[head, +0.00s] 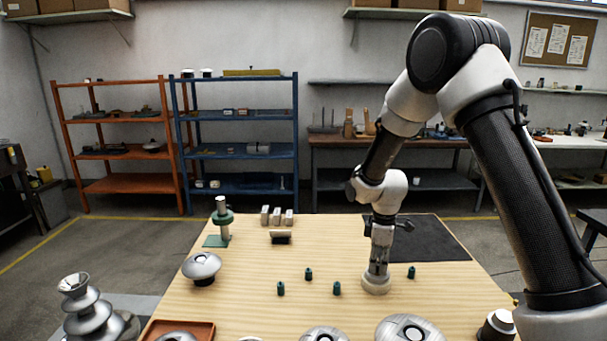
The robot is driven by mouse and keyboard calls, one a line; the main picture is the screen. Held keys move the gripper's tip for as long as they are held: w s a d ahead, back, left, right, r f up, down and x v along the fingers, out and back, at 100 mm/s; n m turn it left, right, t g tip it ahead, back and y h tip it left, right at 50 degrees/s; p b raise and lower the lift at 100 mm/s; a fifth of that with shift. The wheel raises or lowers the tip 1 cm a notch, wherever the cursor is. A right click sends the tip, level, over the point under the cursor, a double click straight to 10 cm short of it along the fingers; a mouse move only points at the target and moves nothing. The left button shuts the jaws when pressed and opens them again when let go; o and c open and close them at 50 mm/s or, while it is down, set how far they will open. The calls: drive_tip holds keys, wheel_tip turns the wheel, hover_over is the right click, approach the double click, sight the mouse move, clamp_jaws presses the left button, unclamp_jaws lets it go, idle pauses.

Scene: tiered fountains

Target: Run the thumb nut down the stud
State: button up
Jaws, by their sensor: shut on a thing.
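My gripper (377,272) points down over the right half of the wooden table. Its fingers are shut at a pale round piece (376,287) low at the table top. How they meet it is too small to see clearly. A green stand (217,241) at the back left of the table carries an upright post with a green collar (222,217) and a pale top (221,202). I cannot tell whether this post is the stud. No thumb nut can be made out for certain; threads are too small to see.
Several small green pieces (308,274) stand around the table middle. Silver domes (202,265) sit at the left and front edge. A brown tray (196,329) is at front left, metal blocks (277,216) at the back, a dark mat (425,238) at back right. A tiered fountain (88,305) stands left.

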drive_tip(key=m, duration=0.4)
drive_tip(key=shift+m, duration=0.6)
drive_tip(key=o, duration=0.6)
drive_tip(key=shift+m, duration=0.4)
drive_tip(key=shift+r, duration=0.15)
drive_tip(key=shift+r, duration=1.35)
